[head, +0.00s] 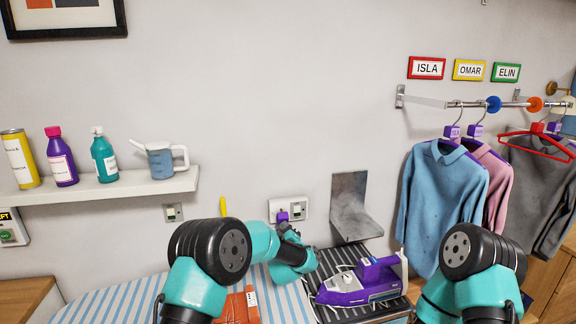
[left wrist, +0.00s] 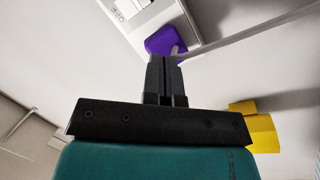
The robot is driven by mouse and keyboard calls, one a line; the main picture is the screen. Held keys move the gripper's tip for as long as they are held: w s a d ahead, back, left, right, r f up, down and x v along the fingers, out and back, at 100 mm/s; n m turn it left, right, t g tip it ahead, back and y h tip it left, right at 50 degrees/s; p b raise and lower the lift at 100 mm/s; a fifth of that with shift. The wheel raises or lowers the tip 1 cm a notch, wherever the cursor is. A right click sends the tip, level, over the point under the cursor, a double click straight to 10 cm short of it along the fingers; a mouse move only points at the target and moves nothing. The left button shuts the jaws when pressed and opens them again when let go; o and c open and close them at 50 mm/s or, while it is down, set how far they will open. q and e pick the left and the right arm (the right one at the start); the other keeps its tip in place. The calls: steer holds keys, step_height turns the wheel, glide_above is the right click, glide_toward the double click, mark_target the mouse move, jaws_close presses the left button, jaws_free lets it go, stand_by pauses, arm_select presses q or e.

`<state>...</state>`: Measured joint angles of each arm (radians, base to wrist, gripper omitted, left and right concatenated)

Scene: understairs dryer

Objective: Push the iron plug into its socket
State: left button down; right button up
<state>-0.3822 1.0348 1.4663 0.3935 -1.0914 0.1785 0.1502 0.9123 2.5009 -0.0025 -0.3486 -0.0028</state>
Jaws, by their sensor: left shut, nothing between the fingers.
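The purple iron plug (head: 282,216) is at the left part of the white wall socket (head: 299,204). In the left wrist view the plug (left wrist: 164,40) lies against the edge of the socket plate (left wrist: 144,14), with a pale cord running off to the right. How deep it sits I cannot tell. My left gripper (head: 284,227) is shut and empty, its fingertips (left wrist: 165,60) right at the plug's near face, touching or almost so. The purple iron (head: 355,283) rests on a dark ribbed rest. My right arm shows at the right, but its gripper is hidden.
A metal bracket (head: 351,206) is on the wall right of the socket. A shelf (head: 100,191) with bottles and a can is at the left. Shirts (head: 445,200) hang from a rail at the right. A striped ironing board (head: 110,300) lies below. A yellow object (head: 223,206) is left of the socket.

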arm_select(q)
steer(key=shift+w+a, duration=0.25)
steer(key=shift+w, duration=0.75)
steer(key=shift+w+a+f, duration=0.15)
steer(key=shift+w+f, duration=0.1)
stand_by(0.4)
steer(key=shift+s+d+r, duration=0.1)
steer(key=shift+s+d, duration=0.15)
steer(key=shift+s, duration=0.7)
steer(key=shift+s+d+r, duration=0.1)
steer(key=shift+s+d, duration=0.2)
steer(key=shift+s, duration=0.65)
steer(key=shift+s+d+r, duration=0.1)
steer(key=shift+s+d, duration=0.15)
steer(key=shift+s, duration=0.7)
steer(key=shift+d, duration=0.1)
